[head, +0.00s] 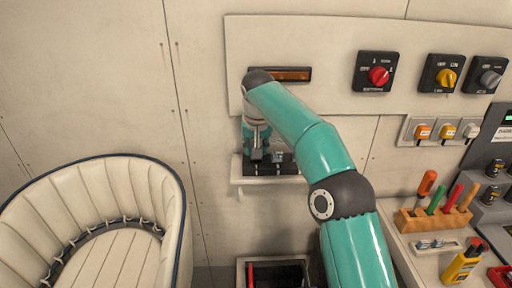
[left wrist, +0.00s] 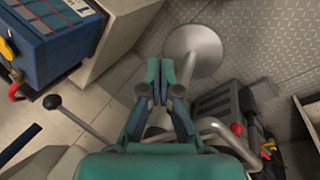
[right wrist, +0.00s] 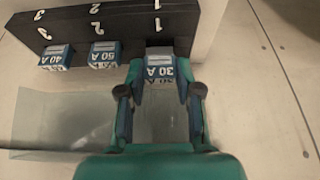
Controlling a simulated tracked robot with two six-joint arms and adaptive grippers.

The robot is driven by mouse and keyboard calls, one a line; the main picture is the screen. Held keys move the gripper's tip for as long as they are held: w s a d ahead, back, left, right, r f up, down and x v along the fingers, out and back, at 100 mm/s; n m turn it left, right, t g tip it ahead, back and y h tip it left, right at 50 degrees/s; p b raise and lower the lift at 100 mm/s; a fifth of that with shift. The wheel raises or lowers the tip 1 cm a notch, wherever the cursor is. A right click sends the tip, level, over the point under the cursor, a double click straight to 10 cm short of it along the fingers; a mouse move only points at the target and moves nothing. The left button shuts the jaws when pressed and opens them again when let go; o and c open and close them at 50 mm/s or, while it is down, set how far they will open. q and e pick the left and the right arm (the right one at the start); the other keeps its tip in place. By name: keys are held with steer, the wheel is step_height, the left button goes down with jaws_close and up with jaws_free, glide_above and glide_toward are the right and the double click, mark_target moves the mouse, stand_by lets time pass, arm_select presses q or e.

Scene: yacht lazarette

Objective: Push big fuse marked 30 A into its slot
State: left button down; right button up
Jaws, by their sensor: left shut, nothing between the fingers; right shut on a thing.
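The big fuse marked 30 A (right wrist: 160,68) is blue and white. In the right wrist view it sits between the fingertips of my right gripper (right wrist: 160,82), which is shut on it. The fuse is at the edge of the black fuse block (right wrist: 120,20), in line with the number 1; I cannot tell how deep it sits. In the head view my right gripper (head: 257,153) is at the left part of the block (head: 290,168), hiding the fuse. My left gripper (left wrist: 160,75) is shut and empty in the left wrist view, over the floor, away from the block.
Fuses marked 50 A (right wrist: 103,54) and 40 A (right wrist: 56,57) stand at numbers 2 and 3. A clear panel (right wrist: 50,140) lies beside the block. Rotary switches (head: 377,75) are on the wall; a tool rack (head: 435,220) stands right. A cream seat (head: 100,215) is left.

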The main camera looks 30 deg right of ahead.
steer(key=shift+f+b, duration=0.65)
steer(key=shift+f, duration=0.45)
stand_by(0.4)
steer(key=o, duration=1)
steer(key=shift+c, duration=0.2)
steer(key=v, duration=0.7)
steer(key=shift+r, duration=0.2)
steer(key=shift+s+f, duration=0.1)
steer(key=shift+s, duration=0.05)
